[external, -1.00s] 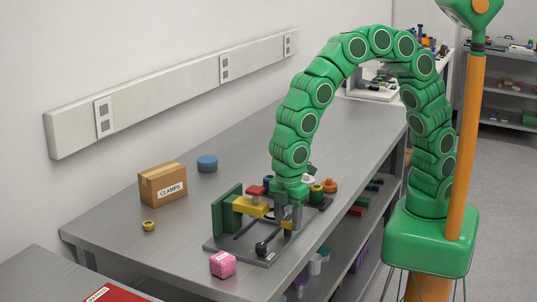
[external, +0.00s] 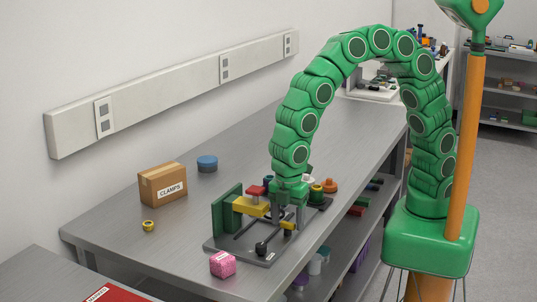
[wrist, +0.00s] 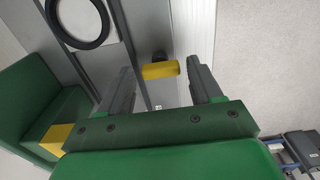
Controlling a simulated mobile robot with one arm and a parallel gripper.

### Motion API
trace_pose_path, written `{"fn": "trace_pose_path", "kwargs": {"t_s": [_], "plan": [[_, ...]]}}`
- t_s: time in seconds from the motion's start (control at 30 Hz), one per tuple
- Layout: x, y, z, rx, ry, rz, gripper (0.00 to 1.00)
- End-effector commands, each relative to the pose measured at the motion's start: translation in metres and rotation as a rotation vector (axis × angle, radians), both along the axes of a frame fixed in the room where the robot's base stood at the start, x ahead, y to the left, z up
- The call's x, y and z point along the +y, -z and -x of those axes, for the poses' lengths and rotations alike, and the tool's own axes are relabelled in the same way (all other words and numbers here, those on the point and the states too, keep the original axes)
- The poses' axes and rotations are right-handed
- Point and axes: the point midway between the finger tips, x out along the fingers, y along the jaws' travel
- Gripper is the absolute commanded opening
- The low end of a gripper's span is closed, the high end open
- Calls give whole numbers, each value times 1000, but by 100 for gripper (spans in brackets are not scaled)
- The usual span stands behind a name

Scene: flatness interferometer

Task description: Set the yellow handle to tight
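The interferometer fixture stands on a dark base plate (external: 232,247) on the bench. My gripper (wrist: 162,85) is open, with clear gaps on both sides of the yellow piece. No tight marking is readable. The fingers partly hide the fixture in the external view.
A green upright plate (external: 226,212) and a larger yellow block (external: 250,206) stand left of my gripper. A pink block (external: 222,264) sits at the plate's front corner. A clamps box (external: 162,184) and a blue disc (external: 207,164) stand farther left.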

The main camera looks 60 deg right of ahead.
Motion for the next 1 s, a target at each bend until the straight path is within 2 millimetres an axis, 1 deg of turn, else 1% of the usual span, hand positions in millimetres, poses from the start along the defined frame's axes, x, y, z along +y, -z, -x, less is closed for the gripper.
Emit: {"fn": "trace_pose_path", "kwargs": {"t_s": [0.33,0.47,0.67,0.9,1.0], "plan": [[0,0,0,1,1,1,72],[0,-5,0,0,1,0,72],[0,-26,1,0,1,-1,72],[0,-63,-1,-1,1,-1,72],[0,-72,0,-1,1,-1,72]]}}
